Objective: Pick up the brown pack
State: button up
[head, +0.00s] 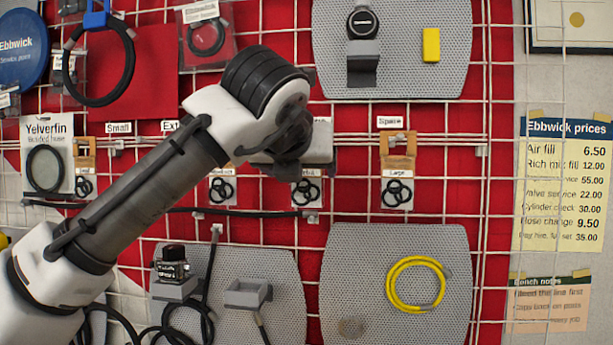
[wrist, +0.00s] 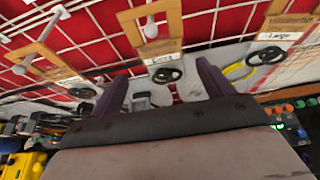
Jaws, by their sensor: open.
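Several packs with brown card tops and black rings hang on the wire grid. In the head view, one marked Large (head: 397,165) hangs right of my gripper, and one marked Small (head: 85,155) hangs at the left. Two more packs (head: 222,188) (head: 307,188) show only their lower parts, as my arm hides their tops. My gripper (head: 285,155) is before the grid, its fingers mostly hidden there. In the wrist view, the open, empty fingers (wrist: 162,85) point toward a middle brown pack (wrist: 155,28). The Large pack (wrist: 287,28) is to its right.
The wire grid (head: 349,215) has rails and hooks around the packs. Grey pegboards stand above (head: 400,80) and below (head: 345,290); the lower one holds a yellow coiled hose (head: 390,285). Black hoses (head: 205,290) hang at lower left. A price sheet (head: 562,185) is at right.

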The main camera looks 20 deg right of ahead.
aim_at(306, 171)
jog(key=p+x, duration=0.1)
jog(key=x, duration=0.1)
jog(key=p+x, duration=0.1)
jog(key=x, duration=0.2)
jog(key=shift+w+d+r, duration=0.1)
jog(key=shift+w+d, duration=0.15)
jog(key=shift+d, duration=0.15)
jog(key=shift+w+d+f, duration=0.15)
jog(key=shift+w+f, duration=0.2)
jog(key=shift+w, duration=0.15)
jog(key=c, duration=1.1)
jog(key=shift+o, duration=0.2)
jog(key=shift+r, duration=0.1)
jog(key=shift+r, duration=0.45)
jog(key=shift+s+r+b, duration=0.2)
jog(key=shift+s+b, duration=0.05)
jog(key=shift+b, duration=0.1)
jog(key=s+a+b, duration=0.2)
jog(key=s+a, duration=0.1)
jog(key=s, duration=0.5)
jog(key=s+a+b, duration=0.2)
jog(key=s+a, duration=0.2)
jog(key=s, duration=0.4)
